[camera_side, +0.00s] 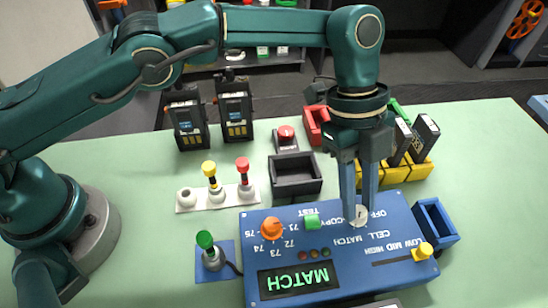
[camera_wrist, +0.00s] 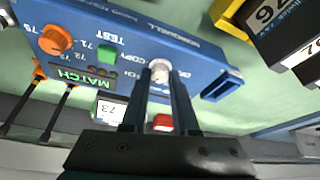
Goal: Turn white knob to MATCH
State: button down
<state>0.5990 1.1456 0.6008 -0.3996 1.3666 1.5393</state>
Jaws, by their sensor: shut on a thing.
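The blue control box (camera_side: 335,245) lies on the green table, and its labels read upside down in the side view. Its white knob (camera_side: 360,214) is beside labels reading OFF, COPY and MATCH. My gripper (camera_side: 360,212) points down and is shut on the white knob. The knob also shows between the fingertips in the wrist view (camera_wrist: 160,72). The fingers partly hide the knob, and I cannot tell its exact pointer direction. The box's display (camera_side: 298,279) shows MATCH in green.
An orange knob (camera_side: 272,228), a green button (camera_side: 312,222) and a yellow-capped lever (camera_side: 423,251) are on the box. A blue bin (camera_side: 434,222), black bin (camera_side: 295,187) and yellow rack (camera_side: 420,168) stand close by. A green-capped lever (camera_side: 205,240) stands left.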

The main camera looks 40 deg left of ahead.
dwell(0.5)
jog(key=c, duration=0.7)
grip_release()
jog(key=shift+r, duration=0.1)
jog(key=shift+w+a+r, duration=0.15)
jog(key=shift+a+r, duration=0.05)
jog(key=shift+r, duration=0.15)
jog(key=shift+w+a+r, duration=0.1)
jog(key=shift+w+a, duration=0.05)
jog(key=shift+a, duration=0.1)
jog(key=w+a, duration=0.2)
jog(key=a, duration=0.1)
jog(key=w+a, duration=0.1)
jog(key=a, duration=0.2)
jog(key=w+a, duration=0.2)
jog(key=a, duration=0.2)
jog(key=shift+w, duration=0.35)
